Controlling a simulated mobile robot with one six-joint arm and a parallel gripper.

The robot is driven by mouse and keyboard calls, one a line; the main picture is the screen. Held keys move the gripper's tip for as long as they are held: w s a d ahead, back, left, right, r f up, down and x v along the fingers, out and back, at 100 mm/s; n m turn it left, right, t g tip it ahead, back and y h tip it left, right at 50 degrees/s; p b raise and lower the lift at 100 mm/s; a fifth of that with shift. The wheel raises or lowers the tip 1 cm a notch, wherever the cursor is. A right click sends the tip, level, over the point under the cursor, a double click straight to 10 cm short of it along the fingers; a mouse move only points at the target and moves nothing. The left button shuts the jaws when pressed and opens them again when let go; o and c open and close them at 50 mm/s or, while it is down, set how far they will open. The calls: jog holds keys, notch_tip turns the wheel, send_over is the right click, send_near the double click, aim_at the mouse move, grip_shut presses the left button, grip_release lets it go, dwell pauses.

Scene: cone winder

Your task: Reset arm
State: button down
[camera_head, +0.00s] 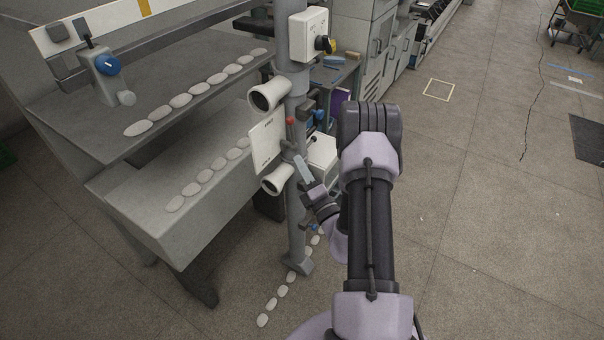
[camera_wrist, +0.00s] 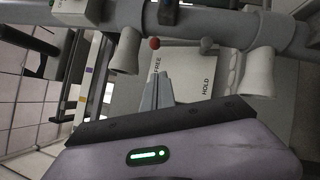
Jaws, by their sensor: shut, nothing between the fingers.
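My gripper (camera_head: 301,162) is beside the grey post (camera_head: 297,225) of the cone winder, its slim grey fingers pointing up toward the white sign plate (camera_head: 267,143). In the wrist view the fingers (camera_wrist: 158,78) are together with nothing between them. They overlap the plate, which carries the words FREE and HOLD. A red knob (camera_wrist: 154,43) and a grey knob (camera_wrist: 207,43) show just beyond the fingertips. The red knob also shows in the head view (camera_head: 289,121). I cannot tell whether the fingers touch anything.
White cones (camera_head: 269,95) stick out from the post above and below the plate. Grey shelves (camera_head: 150,195) with rows of white oval pieces stand at left. A switch box (camera_head: 308,35) is higher on the post. Open floor (camera_head: 490,220) lies to the right.

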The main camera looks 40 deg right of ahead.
jog(key=w+a+r+n+y+b, duration=0.1)
jog(key=a+r+n+y+b, duration=0.1)
jog(key=a+r+n+y, duration=0.35)
jog(key=a+r+n+y+b, duration=0.1)
jog(key=a+r+n+y, duration=0.1)
jog(key=a+n+y, duration=0.55)
jog(key=s+a+r+n+g+y+b, duration=0.25)
jog(key=a+n+g+y, duration=0.2)
jog(key=a, duration=0.45)
jog(key=s+a+r+n+g+y+b, duration=0.1)
jog(key=s+a+n+g+y, duration=0.2)
jog(key=a+n+g, duration=0.45)
jog(key=s+a+f+n+g+h+b, duration=0.2)
jog(key=s+a+f+n+g, duration=0.1)
jog(key=s+a+n+g, duration=0.25)
jog(key=s+a+f+n+g+h+b, duration=0.25)
jog(key=s+a+n, duration=0.3)
jog(key=s, duration=0.35)
jog(key=s+d+f+n+t+h+b, duration=0.2)
jog(key=s+d+f+n+h+b, duration=0.2)
jog(key=s+d+f+n+h, duration=0.3)
jog(key=w+d+r+n+t+h, duration=0.1)
jog(key=n+t, duration=0.1)
jog(key=w+d+r+n+t+h+b, duration=0.1)
jog(key=w+d+r+n+h, duration=0.1)
jog(key=n, duration=0.1)
jog(key=shift+d+t, duration=0.3)
jog(key=shift+t, duration=0.1)
